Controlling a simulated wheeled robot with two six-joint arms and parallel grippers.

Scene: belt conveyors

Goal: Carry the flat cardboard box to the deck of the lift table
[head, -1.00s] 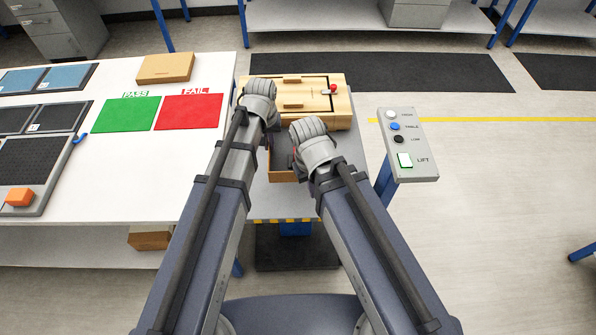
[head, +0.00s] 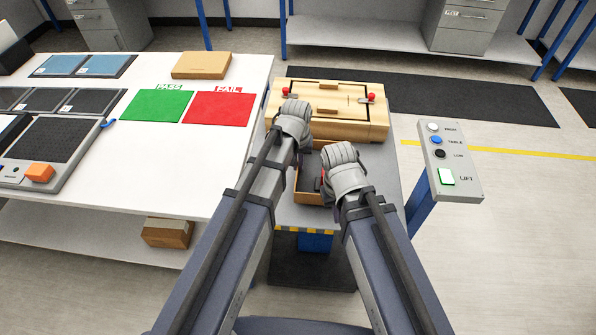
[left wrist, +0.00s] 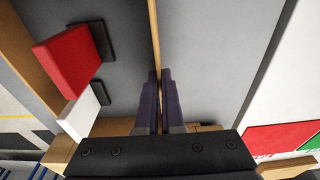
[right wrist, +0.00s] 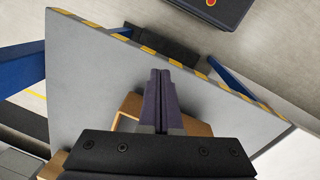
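The flat cardboard box (head: 201,65) lies closed at the back of the white bench, with neither gripper near it. The lift table's grey deck (head: 300,216) has a yellow-and-black front edge and also shows in the right wrist view (right wrist: 85,85). My left gripper (left wrist: 160,78) has its fingers closed around a thin wall of an open wooden tray (left wrist: 154,30) on the deck. A red block (left wrist: 66,47) and a white block lie inside that tray. My right gripper (right wrist: 160,74) is shut above the deck, with wooden edges behind it; I see nothing between its fingertips.
A wooden box with red knobs (head: 335,125) stands at the deck's back. The lift button panel (head: 445,155) is right of the deck. The bench (head: 90,190) holds green and red mats and dark trays. Another carton (head: 168,232) is under it.

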